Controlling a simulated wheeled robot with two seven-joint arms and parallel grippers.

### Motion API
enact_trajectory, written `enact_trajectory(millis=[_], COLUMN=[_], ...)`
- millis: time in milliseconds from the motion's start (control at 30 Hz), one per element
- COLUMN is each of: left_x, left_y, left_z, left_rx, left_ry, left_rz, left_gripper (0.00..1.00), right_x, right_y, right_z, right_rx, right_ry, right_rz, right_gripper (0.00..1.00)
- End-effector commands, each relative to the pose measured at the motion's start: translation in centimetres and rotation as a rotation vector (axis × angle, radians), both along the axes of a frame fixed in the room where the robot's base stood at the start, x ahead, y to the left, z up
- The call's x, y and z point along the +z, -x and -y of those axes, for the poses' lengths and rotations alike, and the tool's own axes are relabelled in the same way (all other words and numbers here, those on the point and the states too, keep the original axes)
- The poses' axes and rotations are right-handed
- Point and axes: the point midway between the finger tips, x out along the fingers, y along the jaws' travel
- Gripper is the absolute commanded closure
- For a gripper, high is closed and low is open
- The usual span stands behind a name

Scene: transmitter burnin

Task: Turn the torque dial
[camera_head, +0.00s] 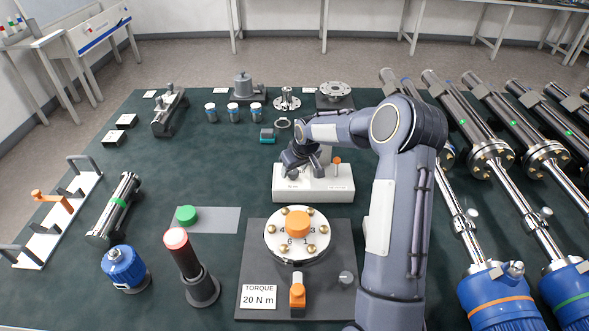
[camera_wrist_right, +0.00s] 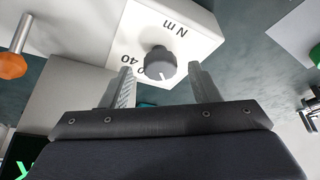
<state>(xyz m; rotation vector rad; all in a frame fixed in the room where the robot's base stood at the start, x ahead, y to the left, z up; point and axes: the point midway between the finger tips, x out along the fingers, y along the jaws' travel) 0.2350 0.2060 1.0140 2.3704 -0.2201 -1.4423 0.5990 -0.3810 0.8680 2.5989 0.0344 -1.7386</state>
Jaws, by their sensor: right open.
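The torque dial (camera_wrist_right: 160,63) is a dark grey ribbed knob with a white mark, on a white box (camera_wrist_right: 187,25) printed with "N m" and "40". The same white box (camera_head: 313,190) stands in the middle of the table in the head view, where my gripper mostly covers the dial. My right gripper (camera_head: 297,166) is above the box, pointing down. In the right wrist view its jaws (camera_wrist_right: 163,85) are open and empty, with the dial between and just beyond the fingertips; I see no contact. My left gripper is not in view.
An orange-knobbed lever (camera_head: 337,161) rises from the same box, close to the gripper. In front is a dark plate (camera_head: 255,275) with a white numbered disc (camera_head: 298,252), an orange handle and a small grey knob. Long metal cylinders fill the right side.

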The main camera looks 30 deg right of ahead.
Motion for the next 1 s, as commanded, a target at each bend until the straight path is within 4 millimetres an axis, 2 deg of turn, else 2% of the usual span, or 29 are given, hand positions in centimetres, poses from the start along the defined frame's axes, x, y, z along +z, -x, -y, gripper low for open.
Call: enact_trajectory(millis=[200, 400, 567, 1000], left_x=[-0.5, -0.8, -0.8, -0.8], left_y=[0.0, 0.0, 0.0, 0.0], left_z=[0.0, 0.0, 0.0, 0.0], left_rx=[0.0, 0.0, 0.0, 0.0], left_ry=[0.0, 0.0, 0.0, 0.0], left_rz=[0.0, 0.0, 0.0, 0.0], left_gripper=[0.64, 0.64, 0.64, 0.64], right_x=[3.5, 5.9, 6.5, 6.5], right_y=[1.4, 2.4, 2.7, 2.7], right_z=[0.1, 0.1, 0.1, 0.1], right_rx=[0.0, 0.0, 0.001, 0.001], right_ry=[0.002, 0.001, 0.0, 0.0], right_rz=[0.004, 0.002, 0.001, 0.0], right_gripper=[0.45, 0.45, 0.45, 0.45])
